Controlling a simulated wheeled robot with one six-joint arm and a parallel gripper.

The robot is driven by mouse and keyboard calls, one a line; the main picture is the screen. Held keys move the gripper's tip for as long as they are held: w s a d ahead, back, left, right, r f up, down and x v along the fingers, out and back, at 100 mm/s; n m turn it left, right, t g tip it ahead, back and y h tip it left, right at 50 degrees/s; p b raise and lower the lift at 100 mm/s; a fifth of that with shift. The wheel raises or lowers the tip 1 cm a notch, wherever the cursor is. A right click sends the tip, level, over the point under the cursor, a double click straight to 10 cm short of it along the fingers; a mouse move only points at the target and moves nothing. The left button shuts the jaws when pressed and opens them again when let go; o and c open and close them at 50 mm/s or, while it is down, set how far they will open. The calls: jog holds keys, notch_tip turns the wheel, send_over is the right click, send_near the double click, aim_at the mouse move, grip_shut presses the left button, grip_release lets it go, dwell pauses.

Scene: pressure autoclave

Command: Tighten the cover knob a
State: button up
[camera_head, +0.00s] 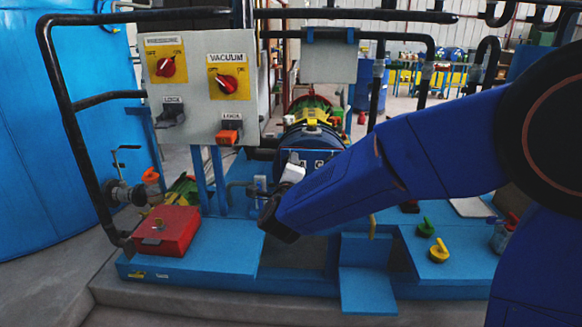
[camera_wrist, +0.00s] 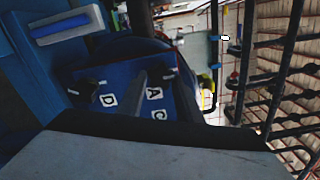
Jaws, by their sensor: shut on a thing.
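In the wrist view the blue cover plate (camera_wrist: 125,75) carries plates D, A and C. A dark knob (camera_wrist: 168,73) stands by plate A, and another sits beyond D. A grey bar stands between D and A. My gripper (camera_head: 283,193) is at the lower left of the cover, shut on what I take to be cover knob a. The grip itself is hidden, and a grey slab with a black edge covers the bottom of the wrist view.
A grey panel (camera_head: 212,90) with pressure and vacuum switches stands to the left of the cover. A red box (camera_head: 165,232) sits on the blue base (camera_head: 225,258). Green and yellow valves (camera_head: 438,252) stand at the right. Black pipes frame the left and top.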

jog(key=o, duration=1)
jog(key=shift+f, duration=0.1)
jog(key=shift+o, duration=0.2)
jog(key=s, duration=1.7)
jog(key=shift+s+a, duration=0.25)
jog(key=shift+a, duration=0.05)
jog(key=shift+w, duration=0.1)
jog(key=w+d+r+n+g+y, duration=0.1)
jog(key=d+n+g+y, duration=0.5)
jog(key=n, duration=0.6)
jog(key=s+d+f+n+g+h, duration=0.1)
jog(key=s+d+f+n+g, duration=0.1)
jog(key=s+d, duration=0.5)
jog(key=s+d+f+n+g+h, duration=0.2)
jog(key=s+d+f+n, duration=0.2)
jog(key=s+d, duration=0.4)
jog(key=s+d+f+n+g+h, duration=0.2)
jog(key=s+d, duration=0.5)
jog(key=d, duration=0.4)
jog(key=shift+s+d+f+n+g, duration=0.25)
jog(key=shift+f+n+g, duration=0.35)
jog(key=shift+f+n, duration=0.45)
